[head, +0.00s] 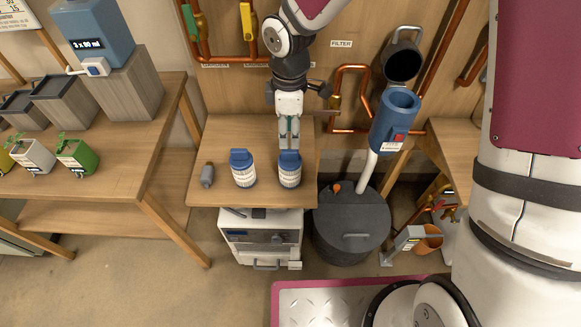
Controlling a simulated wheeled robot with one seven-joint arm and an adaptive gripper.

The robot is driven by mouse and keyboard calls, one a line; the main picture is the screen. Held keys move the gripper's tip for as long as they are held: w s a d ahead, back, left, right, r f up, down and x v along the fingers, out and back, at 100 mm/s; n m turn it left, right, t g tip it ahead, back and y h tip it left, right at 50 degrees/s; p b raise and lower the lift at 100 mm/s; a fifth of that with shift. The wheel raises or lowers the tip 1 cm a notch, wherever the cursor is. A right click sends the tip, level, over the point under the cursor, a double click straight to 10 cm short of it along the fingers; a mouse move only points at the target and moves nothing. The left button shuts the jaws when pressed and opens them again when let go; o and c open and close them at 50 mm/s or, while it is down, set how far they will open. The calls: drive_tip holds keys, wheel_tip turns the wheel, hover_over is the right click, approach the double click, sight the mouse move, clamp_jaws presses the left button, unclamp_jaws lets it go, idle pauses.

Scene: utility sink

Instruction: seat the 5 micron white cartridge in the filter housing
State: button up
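Two white cartridges with blue tops stand upright on the wooden bench; one is the left cartridge (244,175), the other the right cartridge (289,176). Their labels are too small to read, so I cannot tell which is 5 micron. My gripper (289,146) points down directly over the right cartridge, with its fingertips at or just above the blue top. I cannot tell whether the fingers grip it. A blue open-topped cylinder (393,122) with a red button, possibly the filter housing, is at the right. A dark-mouthed grey cup (402,64) hangs near the FILTER sign.
Copper pipes (350,85) run along the back wall. A dark round tank (350,230) stands right of the bench, with a white pipe rising from it. The bench front is mostly clear.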

sight(290, 150)
drive_tip(key=shift+f+p, duration=0.6)
drive_tip(key=shift+f, duration=3.35)
clamp_jaws()
